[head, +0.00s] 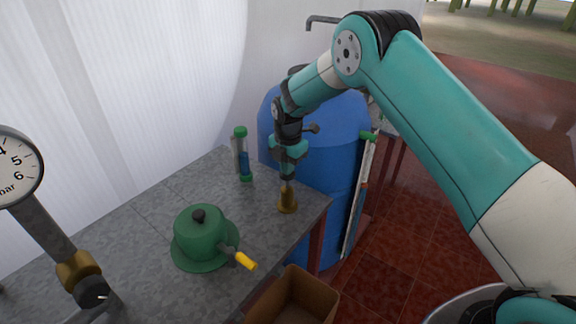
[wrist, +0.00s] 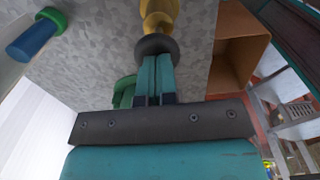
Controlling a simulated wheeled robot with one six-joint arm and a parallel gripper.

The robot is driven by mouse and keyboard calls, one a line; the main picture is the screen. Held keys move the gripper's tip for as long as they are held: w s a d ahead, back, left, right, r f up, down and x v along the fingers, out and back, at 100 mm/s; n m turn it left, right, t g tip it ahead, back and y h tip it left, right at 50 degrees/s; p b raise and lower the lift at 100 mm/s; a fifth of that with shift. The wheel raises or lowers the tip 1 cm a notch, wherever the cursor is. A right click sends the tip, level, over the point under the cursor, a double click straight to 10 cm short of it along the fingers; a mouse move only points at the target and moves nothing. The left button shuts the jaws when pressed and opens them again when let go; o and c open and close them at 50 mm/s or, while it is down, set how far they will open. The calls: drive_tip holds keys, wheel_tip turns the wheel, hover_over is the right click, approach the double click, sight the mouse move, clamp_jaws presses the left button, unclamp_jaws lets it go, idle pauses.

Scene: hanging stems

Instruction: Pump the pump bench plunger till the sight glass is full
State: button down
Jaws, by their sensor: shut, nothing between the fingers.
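The pump bench plunger has a dark round knob (wrist: 156,45) above a brass body (head: 287,202) near the bench's right corner. My gripper (head: 288,174) points down right over it, fingers shut and empty. In the wrist view the shut fingertips (wrist: 157,60) are at the knob, touching or very nearly so; I cannot tell which. The fingers hide part of the knob. The sight glass (head: 242,155) stands upright behind and left of the pump, with green end caps. Blue liquid fills about its lower half, and the upper part looks clear. It also shows in the wrist view (wrist: 35,38).
A green domed housing (head: 198,234) with a yellow-tipped handle (head: 245,261) sits on the grey bench (head: 140,215). A pressure gauge (head: 15,165) is at the left. A blue tank (head: 340,130) stands behind, and a brown open box (head: 295,300) is below the bench's front edge.

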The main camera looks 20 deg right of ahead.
sight(288, 178)
wheel_tip(288, 178, down, 4)
drive_tip(key=b, duration=0.3)
drive_tip(key=shift+f, duration=0.1)
drive_tip(key=shift+s, duration=0.1)
wheel_tip(288, 178, up, 15)
drive_tip(key=shift+f+b, duration=0.2)
drive_tip(key=shift+b, duration=0.25)
idle(0.7)
